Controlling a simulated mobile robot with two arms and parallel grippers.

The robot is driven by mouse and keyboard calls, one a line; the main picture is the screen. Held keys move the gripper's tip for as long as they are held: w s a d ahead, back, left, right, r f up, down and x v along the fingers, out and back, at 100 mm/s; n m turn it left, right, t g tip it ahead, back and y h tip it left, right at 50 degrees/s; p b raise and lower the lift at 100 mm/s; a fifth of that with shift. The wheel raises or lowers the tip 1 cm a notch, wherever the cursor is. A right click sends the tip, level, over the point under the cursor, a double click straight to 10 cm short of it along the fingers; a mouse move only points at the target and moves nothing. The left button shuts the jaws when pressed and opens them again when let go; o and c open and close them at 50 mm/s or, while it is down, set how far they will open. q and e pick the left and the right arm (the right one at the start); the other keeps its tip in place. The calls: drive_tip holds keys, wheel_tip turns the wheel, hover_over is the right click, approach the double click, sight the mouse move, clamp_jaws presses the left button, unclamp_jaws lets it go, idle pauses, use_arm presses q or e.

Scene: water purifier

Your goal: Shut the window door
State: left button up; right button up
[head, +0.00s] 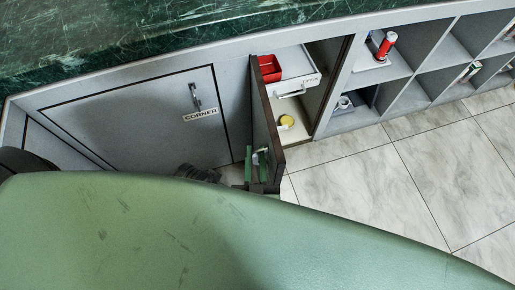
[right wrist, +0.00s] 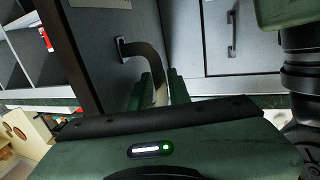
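The window door (head: 264,125) is a grey cabinet door with a dark edge, standing wide open below the counter. It also shows in the right wrist view (right wrist: 85,50). Its curved metal handle (right wrist: 143,52) runs down between the green fingers of my right gripper (right wrist: 161,84). The fingers are close together around the handle and look shut on it. In the head view my right gripper (head: 256,166) is at the lower part of the door, partly hidden by my green body.
A closed door marked CORNER (head: 140,125) is to the left. Open shelves (head: 420,65) and clear tiled floor (head: 420,175) are to the right.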

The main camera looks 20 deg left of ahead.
clamp_jaws()
idle(1.5)
